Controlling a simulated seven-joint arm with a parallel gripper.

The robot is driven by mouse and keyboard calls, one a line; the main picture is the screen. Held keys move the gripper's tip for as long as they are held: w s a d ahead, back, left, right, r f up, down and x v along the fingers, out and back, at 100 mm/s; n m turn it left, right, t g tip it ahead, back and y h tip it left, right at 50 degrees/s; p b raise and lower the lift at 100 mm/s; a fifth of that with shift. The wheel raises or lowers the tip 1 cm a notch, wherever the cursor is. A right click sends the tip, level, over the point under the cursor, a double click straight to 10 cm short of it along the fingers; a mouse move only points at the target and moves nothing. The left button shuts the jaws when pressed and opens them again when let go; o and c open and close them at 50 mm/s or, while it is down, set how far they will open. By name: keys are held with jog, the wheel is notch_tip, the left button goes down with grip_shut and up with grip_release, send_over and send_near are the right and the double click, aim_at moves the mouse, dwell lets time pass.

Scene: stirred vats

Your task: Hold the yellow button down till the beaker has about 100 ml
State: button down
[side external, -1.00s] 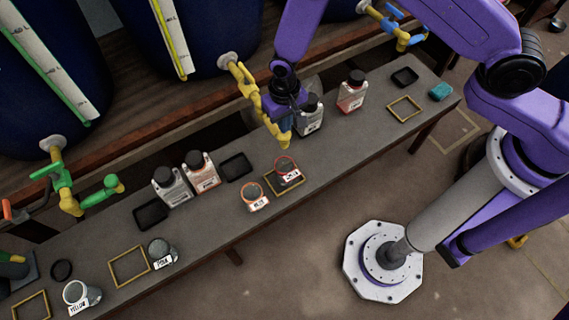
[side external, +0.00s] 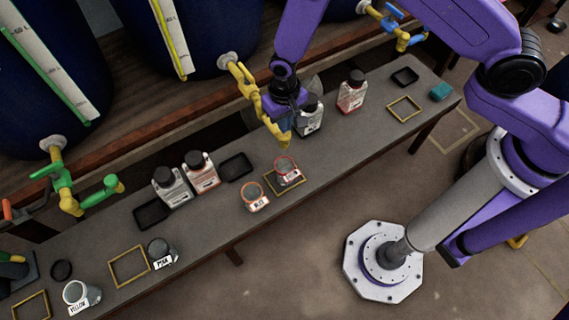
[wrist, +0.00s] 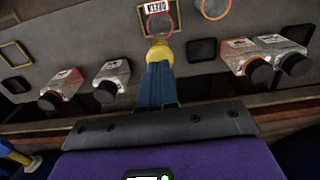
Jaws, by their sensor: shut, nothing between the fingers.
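A yellow tap (side external: 248,90) reaches out from the middle vat over the bench. My gripper (side external: 286,127) is shut and empty, pointing down at the outer end of this tap. In the wrist view my blue fingers (wrist: 158,85) end right at a rounded yellow piece (wrist: 158,49), which looks like the yellow button or spout end. I cannot tell if it is pressed down. Below stands a small red-rimmed beaker (side external: 285,164), upright in a yellow square frame; it also shows in the wrist view (wrist: 159,23). Its liquid level is too small to read.
Capped bottles stand behind: a pair on the left (side external: 172,187), a grey one (side external: 309,117) close beside my gripper and a red-and-white one (side external: 352,94). Green (side external: 68,192) and blue (side external: 398,32) taps stand farther off.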

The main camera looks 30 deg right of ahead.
dwell(0.6)
jog(key=shift+f, duration=1.3)
dwell(0.9)
notch_tip(320, 180, up, 8)
dwell(0.5)
jog(key=shift+r, duration=0.2)
dwell(0.9)
jog(key=shift+r, duration=0.35)
jog(key=shift+f, duration=3.25)
